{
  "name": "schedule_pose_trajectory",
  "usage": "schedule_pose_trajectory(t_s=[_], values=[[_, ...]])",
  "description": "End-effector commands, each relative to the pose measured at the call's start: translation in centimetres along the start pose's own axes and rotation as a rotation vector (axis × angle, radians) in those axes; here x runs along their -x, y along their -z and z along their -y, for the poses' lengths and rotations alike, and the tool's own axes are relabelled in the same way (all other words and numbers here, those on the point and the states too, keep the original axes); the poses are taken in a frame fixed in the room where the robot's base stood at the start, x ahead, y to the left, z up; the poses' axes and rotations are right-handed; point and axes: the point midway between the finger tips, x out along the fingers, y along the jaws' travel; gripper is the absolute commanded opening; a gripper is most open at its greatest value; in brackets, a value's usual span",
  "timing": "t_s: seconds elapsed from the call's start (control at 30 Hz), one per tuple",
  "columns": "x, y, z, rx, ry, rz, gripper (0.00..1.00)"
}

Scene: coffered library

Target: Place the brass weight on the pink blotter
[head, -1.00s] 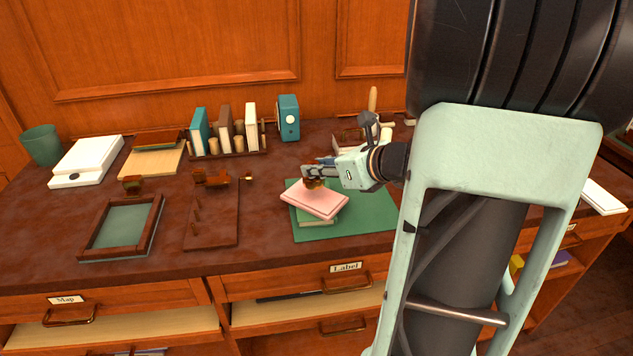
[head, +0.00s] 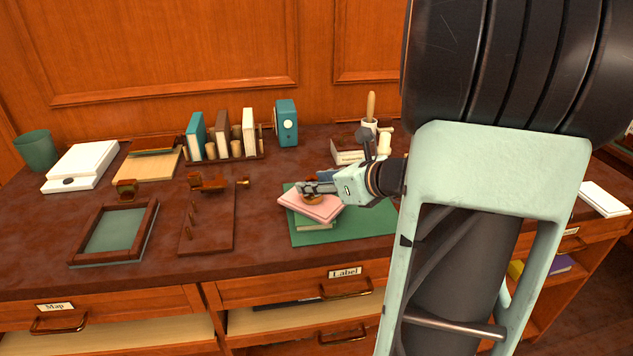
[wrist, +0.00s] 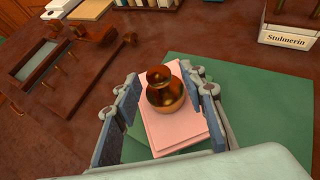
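The brass weight (wrist: 168,100), a rounded knob shape, stands upright on the pink blotter (wrist: 150,125) in the wrist view. In the head view the weight (head: 312,199) shows small on top of the pink blotter (head: 297,205), partly covered by my gripper. The pink blotter is a flat slab lying on a green block (head: 312,222) on a green mat (head: 340,232). My gripper (wrist: 163,78) has one finger on either side of the weight. Gaps show between the fingers and the weight, so it looks open around it.
A wooden tray (head: 152,222) and a board with pegs (head: 217,236) lie to the left. Books in a rack (head: 222,157) and a teal box (head: 287,124) stand behind. A white block labelled Stubnerin (wrist: 285,35) is at the wrist view's upper right.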

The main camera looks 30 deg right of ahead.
Motion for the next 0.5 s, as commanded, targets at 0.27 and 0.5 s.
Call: schedule_pose_trajectory(t_s=[0.27,0.5], values=[[1.2,-0.5,0.1,0.000,0.003,0.001,0.38],[6.4,-0.6,0.1,0.000,0.006,0.002,0.38]])
